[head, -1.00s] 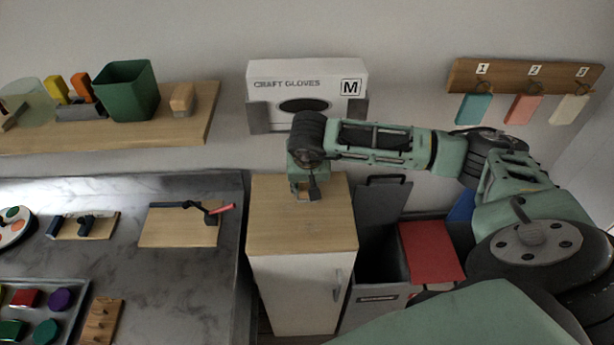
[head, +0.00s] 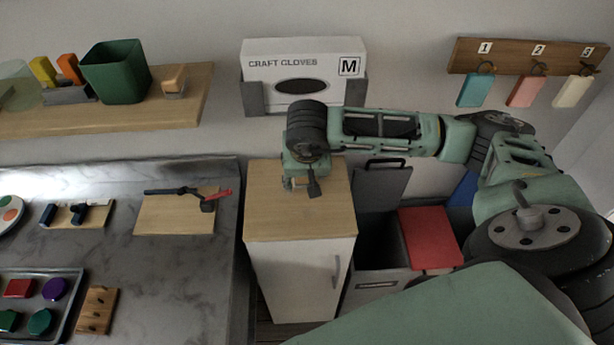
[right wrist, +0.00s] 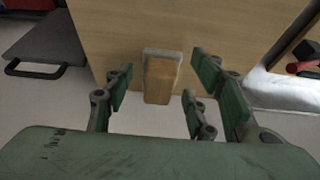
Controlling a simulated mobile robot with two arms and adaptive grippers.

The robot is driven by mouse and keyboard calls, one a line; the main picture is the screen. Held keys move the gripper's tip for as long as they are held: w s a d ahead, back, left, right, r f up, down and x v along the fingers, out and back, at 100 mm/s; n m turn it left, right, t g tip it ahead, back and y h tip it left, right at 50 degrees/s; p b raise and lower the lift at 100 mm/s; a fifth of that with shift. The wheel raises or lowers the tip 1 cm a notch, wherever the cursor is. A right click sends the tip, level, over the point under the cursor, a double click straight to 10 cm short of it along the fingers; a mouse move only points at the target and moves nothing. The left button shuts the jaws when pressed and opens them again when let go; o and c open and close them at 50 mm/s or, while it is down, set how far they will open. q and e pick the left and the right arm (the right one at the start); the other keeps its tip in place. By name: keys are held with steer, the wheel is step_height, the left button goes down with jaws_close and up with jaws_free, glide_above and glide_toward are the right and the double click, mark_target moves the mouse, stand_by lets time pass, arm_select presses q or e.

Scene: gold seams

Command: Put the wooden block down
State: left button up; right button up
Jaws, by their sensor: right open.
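The wooden block (right wrist: 160,82) shows in the right wrist view, light brown with a grey end, over the far edge of the wooden cabinet top (right wrist: 115,30). It is between the fingers of my right gripper (right wrist: 160,76), which is open, with a clear gap on both sides. Whether the block stands or lies there I cannot tell. In the head view my right gripper (head: 305,184) is low over the rear of the cabinet top (head: 300,217), and its body mostly hides the block. My left gripper is not in view.
A glove box (head: 301,75) hangs on the wall behind the cabinet. A bin (head: 378,285) and a red lid (head: 430,238) are to its right. A marble counter (head: 180,275) with a board (head: 175,214) is to the left. The front of the cabinet top is clear.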

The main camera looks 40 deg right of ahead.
steer(key=s+a, duration=0.1)
steer(key=s, duration=0.1)
steer(key=s+a+b, duration=0.1)
steer(key=s, duration=0.1)
steer(key=s+a, duration=0.1)
steer(key=s, duration=0.1)
steer(key=shift+a+f+b, duration=0.1)
steer(key=shift+a+b, duration=0.2)
steer(key=shift+b, duration=0.05)
steer(key=shift+s+a, duration=0.35)
steer(key=shift+s, duration=0.2)
